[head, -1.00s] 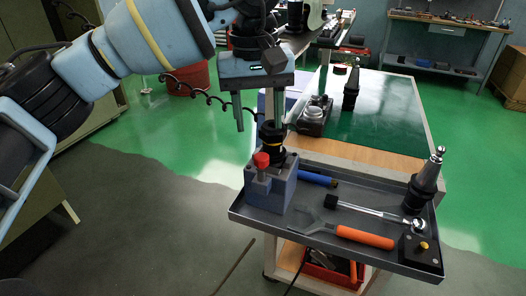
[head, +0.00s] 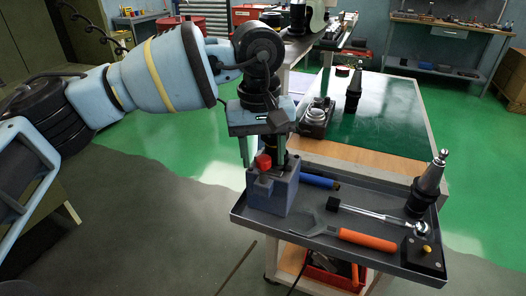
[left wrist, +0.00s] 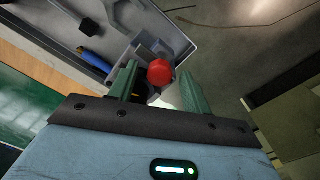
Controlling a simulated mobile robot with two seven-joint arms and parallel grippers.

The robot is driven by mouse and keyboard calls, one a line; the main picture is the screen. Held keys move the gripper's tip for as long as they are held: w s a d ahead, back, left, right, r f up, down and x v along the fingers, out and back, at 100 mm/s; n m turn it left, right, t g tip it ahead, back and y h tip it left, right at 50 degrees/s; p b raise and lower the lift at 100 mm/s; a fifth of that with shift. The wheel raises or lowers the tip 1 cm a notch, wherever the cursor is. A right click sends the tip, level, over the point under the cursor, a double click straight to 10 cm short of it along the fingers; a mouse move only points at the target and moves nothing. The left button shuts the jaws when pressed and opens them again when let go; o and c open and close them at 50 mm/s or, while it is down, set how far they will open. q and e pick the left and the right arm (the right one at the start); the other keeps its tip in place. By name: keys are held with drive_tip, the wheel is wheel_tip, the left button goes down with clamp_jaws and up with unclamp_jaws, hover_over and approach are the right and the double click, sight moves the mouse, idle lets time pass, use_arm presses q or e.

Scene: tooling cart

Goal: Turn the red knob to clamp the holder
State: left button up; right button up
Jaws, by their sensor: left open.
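The red knob (head: 263,162) sits on the blue-grey clamp block (head: 272,194) at the tray's left end. My left gripper (head: 262,160) points down over the block, open, its fingers on either side of the knob. In the left wrist view, the knob (left wrist: 159,72) shows between the fingertips of the left gripper (left wrist: 158,82), with a gap visible on each side. I cannot tell how far down the fingers reach beside it. The black holder in the block is mostly hidden behind the gripper. My right gripper is not in view.
The green mat (head: 385,115) lies behind.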

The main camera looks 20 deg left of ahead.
use_arm(q)
drive_tip(key=c, duration=1)
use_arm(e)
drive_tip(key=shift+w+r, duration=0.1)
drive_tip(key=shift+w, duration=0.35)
